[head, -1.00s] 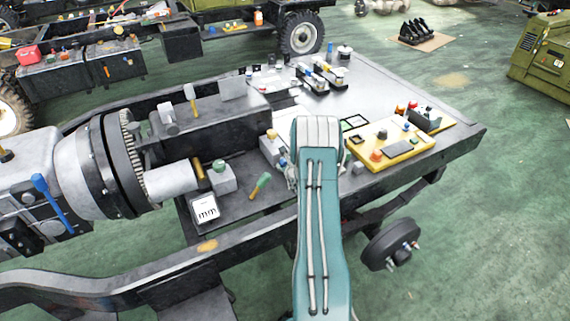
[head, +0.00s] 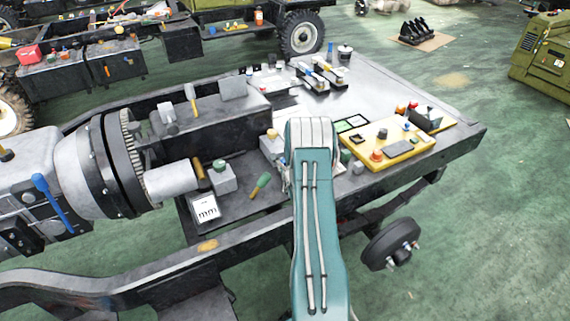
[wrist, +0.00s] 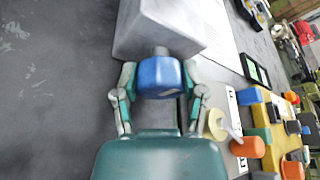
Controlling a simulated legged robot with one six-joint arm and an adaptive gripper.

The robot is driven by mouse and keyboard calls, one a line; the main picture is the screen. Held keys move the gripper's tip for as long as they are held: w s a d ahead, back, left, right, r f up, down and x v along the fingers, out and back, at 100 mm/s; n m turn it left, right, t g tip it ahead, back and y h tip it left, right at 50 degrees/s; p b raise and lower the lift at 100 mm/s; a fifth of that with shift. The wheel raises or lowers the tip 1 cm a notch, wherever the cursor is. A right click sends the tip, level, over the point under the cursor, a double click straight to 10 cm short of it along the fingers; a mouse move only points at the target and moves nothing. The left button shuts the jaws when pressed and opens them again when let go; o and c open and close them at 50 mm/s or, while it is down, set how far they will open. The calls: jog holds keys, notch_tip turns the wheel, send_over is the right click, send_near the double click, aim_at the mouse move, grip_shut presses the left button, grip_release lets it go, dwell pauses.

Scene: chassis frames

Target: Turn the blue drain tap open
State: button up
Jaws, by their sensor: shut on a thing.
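The blue drain tap (wrist: 157,77) is a rounded blue knob on a short grey stem, seen in the wrist view. The stem joins a light grey block (wrist: 165,28). My gripper (wrist: 160,85) has one finger on each side of the knob and is shut on it. The view does not clearly show how far the tap is turned. In the head view my teal arm reaches over the chassis bench and hides the tap and most of my gripper.
A yellow board (head: 388,151) with several knobs stands right of my arm; it also shows in the wrist view (wrist: 257,120). A green-handled tool (head: 260,186) and a white label plate (head: 207,209) lie to the left. A wheel hub (head: 391,244) juts out below the bench edge.

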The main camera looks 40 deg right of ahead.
jog(key=shift+s+a+f, duration=0.1)
jog(key=shift+f, duration=0.15)
jog(key=o, duration=0.9)
jog(key=shift+c, duration=0.2)
jog(key=shift+r, duration=0.1)
jog(key=v, duration=1.1)
jog(key=shift+s+a+r, duration=0.1)
jog(key=shift+s+a, duration=0.05)
jog(key=shift+s, duration=0.15)
